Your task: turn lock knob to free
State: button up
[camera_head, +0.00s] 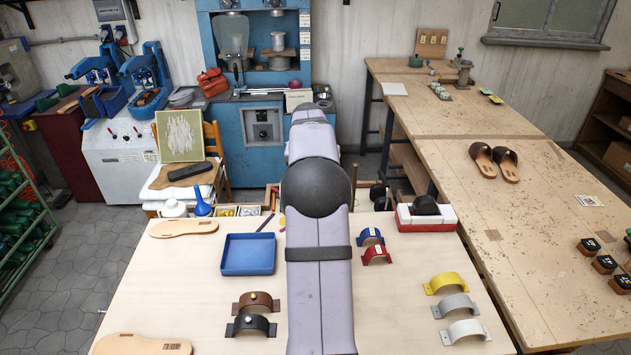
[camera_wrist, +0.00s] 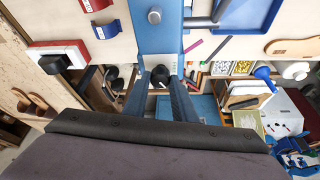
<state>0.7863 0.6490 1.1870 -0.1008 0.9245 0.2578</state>
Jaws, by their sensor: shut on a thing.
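The lock knob (camera_wrist: 160,73) is a small dark round knob with a pale mark, seen in the wrist view at the end of a blue fixture (camera_wrist: 155,40). A pale label plate (camera_wrist: 149,64) is beside it. My gripper (camera_wrist: 160,84) is shut on the knob, with one dark finger on each side. I cannot read which setting the mark points to. In the head view my arm hides the knob, the fixture and the gripper.
A blue tray (camera_head: 248,254) lies left of my arm on the pale table. Coloured straps (camera_head: 455,283) and a red-and-white box (camera_head: 427,226) lie to the right. Cork soles (camera_head: 184,228) lie on the left. A chair and a blue machine (camera_head: 263,60) stand behind.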

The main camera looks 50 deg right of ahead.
jog(key=n, duration=0.2)
jog(key=n+t+y, duration=0.1)
jog(key=n, duration=0.1)
jog(key=n+p, duration=0.1)
jog(key=n, duration=0.1)
jog(key=shift+s+d+r+t+y, duration=0.1)
jog(key=shift+d+r+t+y, duration=0.05)
jog(key=shift+d+t+y, duration=0.15)
jog(key=n+y+p, duration=0.1)
jog(key=n, duration=0.1)
jog(key=n+y+p, duration=0.1)
jog(key=n, duration=0.2)
jog(key=shift+d+t, duration=0.1)
jog(key=shift+t, duration=0.2)
jog(key=shift+n, duration=0.3)
jog(key=o, duration=1)
jog(key=shift+o, duration=0.2)
jog(key=shift+s+r+b, duration=0.3)
jog(key=shift+r+b, duration=0.15)
jog(key=shift+b, duration=0.05)
jog(key=b+v, duration=0.1)
jog(key=v, duration=0.5)
jog(key=shift+b, duration=0.35)
